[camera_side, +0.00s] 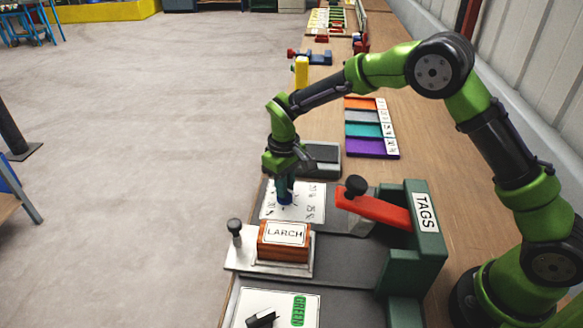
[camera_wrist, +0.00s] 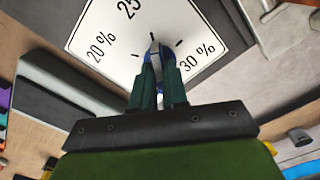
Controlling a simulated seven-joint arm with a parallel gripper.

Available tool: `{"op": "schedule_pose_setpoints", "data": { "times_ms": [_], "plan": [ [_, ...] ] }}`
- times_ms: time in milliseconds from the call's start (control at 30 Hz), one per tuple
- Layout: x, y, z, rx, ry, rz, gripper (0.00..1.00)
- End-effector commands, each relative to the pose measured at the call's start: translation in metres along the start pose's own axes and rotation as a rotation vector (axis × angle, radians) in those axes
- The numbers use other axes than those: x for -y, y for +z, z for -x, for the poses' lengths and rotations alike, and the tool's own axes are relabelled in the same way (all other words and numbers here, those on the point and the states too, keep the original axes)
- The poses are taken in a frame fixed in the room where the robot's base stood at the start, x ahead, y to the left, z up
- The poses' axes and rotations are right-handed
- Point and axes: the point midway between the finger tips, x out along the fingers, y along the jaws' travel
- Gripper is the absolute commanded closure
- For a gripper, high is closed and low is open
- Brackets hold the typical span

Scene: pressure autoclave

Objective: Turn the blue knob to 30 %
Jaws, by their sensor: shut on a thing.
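The blue knob (camera_side: 285,198) stands on a white dial plate (camera_side: 313,205) on the bench. My gripper (camera_side: 285,188) points down over it and is shut on it. In the wrist view the fingers (camera_wrist: 158,85) clasp the blue knob (camera_wrist: 154,60) from both sides and hide much of it. A pale mark on the knob points upward in the picture. The dial plate (camera_wrist: 110,45) shows 20 % at left, 25 at the top, partly cut off, and 30 % at right. I cannot tell the exact reading.
A red lever with a black ball (camera_side: 375,208) joins the green TAGS block (camera_side: 425,225) just right of the dial. A brown LARCH block (camera_side: 284,250) on a pale plate is in front. A grey box (camera_side: 322,158) and coloured strips (camera_side: 365,130) lie behind.

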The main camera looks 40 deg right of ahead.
Motion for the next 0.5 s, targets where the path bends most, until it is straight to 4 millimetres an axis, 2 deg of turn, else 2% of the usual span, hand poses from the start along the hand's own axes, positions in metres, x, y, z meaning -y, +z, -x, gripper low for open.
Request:
{"op": "schedule_pose_setpoints", "data": {
  "times_ms": [500],
  "plan": [
    [0.0002, 0.0003, 0.0004, 0.001, 0.001, -0.492, 1.0]
  ]
}}
